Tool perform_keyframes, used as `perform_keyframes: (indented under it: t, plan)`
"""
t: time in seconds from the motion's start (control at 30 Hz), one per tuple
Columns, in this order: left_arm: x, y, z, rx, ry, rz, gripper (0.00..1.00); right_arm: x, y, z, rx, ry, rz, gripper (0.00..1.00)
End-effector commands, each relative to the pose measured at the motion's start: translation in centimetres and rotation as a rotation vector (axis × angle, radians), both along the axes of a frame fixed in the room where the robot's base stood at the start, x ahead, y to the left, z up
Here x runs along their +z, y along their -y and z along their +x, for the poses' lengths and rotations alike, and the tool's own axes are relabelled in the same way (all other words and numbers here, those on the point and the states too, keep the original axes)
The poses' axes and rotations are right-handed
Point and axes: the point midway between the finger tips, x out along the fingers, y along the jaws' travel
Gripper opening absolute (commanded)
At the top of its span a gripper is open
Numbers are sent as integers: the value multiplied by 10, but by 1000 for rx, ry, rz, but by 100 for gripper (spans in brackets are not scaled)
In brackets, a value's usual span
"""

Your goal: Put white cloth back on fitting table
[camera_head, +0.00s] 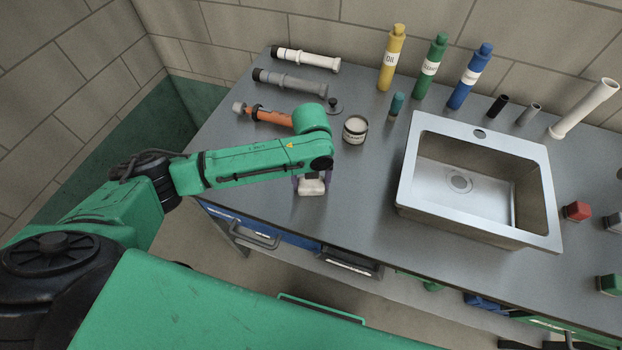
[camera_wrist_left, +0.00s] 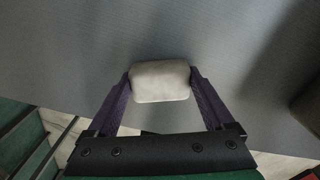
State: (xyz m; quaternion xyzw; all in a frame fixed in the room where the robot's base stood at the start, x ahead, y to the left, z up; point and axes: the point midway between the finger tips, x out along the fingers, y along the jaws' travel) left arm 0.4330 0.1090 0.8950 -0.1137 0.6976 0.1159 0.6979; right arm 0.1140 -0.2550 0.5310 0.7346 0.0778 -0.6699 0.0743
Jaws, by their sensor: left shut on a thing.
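The white cloth (camera_head: 311,187) is a small pale folded block in the head view, at the front edge of the grey table (camera_head: 360,205). It also shows in the left wrist view (camera_wrist_left: 160,81), between the two purple fingers. My left gripper (camera_head: 310,184) is shut on the cloth, one finger on each side. The wrist partly covers the gripper from above in the head view. I cannot tell whether the cloth touches the tabletop. My right gripper is not in view.
A metal sink (camera_head: 405,190) stands right of the gripper. Behind it are a round tin (camera_head: 355,130), an orange tube (camera_head: 270,116), and yellow (camera_head: 391,60), green (camera_head: 431,68) and blue (camera_head: 470,78) bottles. Free tabletop lies between gripper and sink. Drawers (camera_head: 350,262) sit below the edge.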

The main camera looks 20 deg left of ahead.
Motion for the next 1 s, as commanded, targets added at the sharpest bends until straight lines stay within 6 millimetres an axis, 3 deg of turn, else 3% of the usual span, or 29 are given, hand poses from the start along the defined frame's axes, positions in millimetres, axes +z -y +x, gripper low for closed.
perform_keyframes:
  t: [0.27, 0.3, 0.33, 0.67, 1.0]
  plan:
    - [-3, 0, 0, 1, 0, 1, 34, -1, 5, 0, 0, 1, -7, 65]
    - [-3, 0, 0, 1, 1, 1, 94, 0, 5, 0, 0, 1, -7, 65]
    - [-2, 0, 0, 1, 1, 0, 100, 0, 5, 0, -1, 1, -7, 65]
    - [7, 0, 1, 1, 2, 0, 100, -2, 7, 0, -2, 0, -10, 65]
    - [92, 1, 1, 1, 5, -2, 100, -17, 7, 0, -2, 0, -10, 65]
